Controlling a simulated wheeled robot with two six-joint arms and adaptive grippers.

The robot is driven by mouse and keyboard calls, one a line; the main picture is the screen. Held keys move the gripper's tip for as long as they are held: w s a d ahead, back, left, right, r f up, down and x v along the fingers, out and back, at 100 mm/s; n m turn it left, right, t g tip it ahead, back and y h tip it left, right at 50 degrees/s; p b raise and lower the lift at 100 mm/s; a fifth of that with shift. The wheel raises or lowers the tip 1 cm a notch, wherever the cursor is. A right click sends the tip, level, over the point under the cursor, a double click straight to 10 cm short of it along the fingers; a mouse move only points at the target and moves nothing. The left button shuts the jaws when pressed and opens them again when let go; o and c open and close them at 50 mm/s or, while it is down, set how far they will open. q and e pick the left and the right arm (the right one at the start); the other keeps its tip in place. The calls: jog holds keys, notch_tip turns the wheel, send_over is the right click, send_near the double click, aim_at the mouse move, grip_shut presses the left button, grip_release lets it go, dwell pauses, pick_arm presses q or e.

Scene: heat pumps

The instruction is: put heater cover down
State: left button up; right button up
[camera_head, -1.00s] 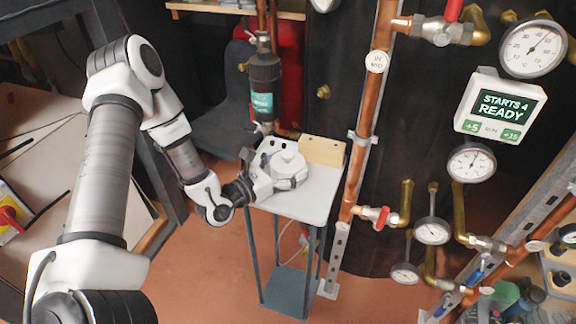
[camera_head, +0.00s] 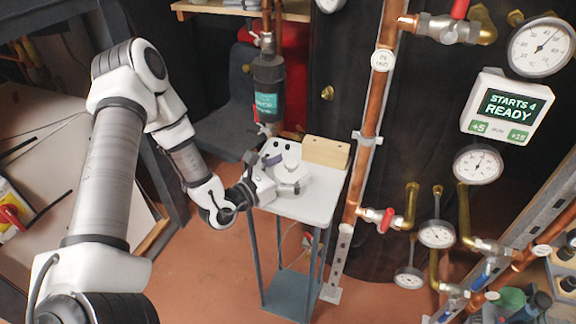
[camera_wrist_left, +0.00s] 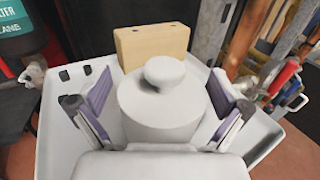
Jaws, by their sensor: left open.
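The heater cover (camera_head: 291,160) is a white round body with a knob on top. It stands upright on the white top of a small stand (camera_head: 318,205). In the left wrist view the cover (camera_wrist_left: 163,100) sits between the two purple-padded fingers. My left gripper (camera_head: 285,172) is open around the cover, with a finger on each side and gaps between the pads and the cover. The cover's lower part is hidden behind my gripper's palm in the wrist view. My right gripper is not in view.
A wooden block (camera_head: 326,152) stands at the back edge of the stand top. A dark cylinder with a green label (camera_head: 266,103) hangs just behind the stand. A copper pipe (camera_head: 370,125) and a red-handled valve (camera_head: 386,219) are to the right. The stand top's front right is bare.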

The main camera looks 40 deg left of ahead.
pick_arm(q)
jog(key=shift+r+p, duration=0.25)
jog(key=shift+p, duration=0.1)
jog(key=shift+r+p, duration=0.6)
jog(key=shift+p, duration=0.1)
jog(key=shift+s+a+f, duration=0.2)
jog(key=shift+s, duration=0.3)
jog(key=shift+s+a+f, duration=0.15)
jog(key=shift+s, duration=0.3)
jog(key=p+v, duration=0.3)
jog(key=v, duration=0.7)
jog(key=s+d+f+m+g+h, duration=0.4)
jog(key=s+d+m+g, duration=0.3)
jog(key=s+d+g, duration=0.15)
jog(key=s+d+f+m+g+h, duration=0.4)
jog(key=s+d+m+g, duration=0.3)
jog(key=d+g, duration=0.15)
jog(key=s+a+f+m+g+y, duration=0.6)
jog(key=s+f+m+y, duration=0.25)
jog(key=m+y, duration=0.2)
jog(key=w+f+m+t+y, duration=0.2)
jog(key=w+f+m+t, duration=0.1)
jog(key=w+m+t, duration=0.2)
jog(key=w+m, duration=0.2)
jog(key=m, duration=0.1)
jog(key=shift+d+f+t, duration=0.2)
jog(key=shift+d+t, duration=0.15)
jog(key=shift+t, duration=0.05)
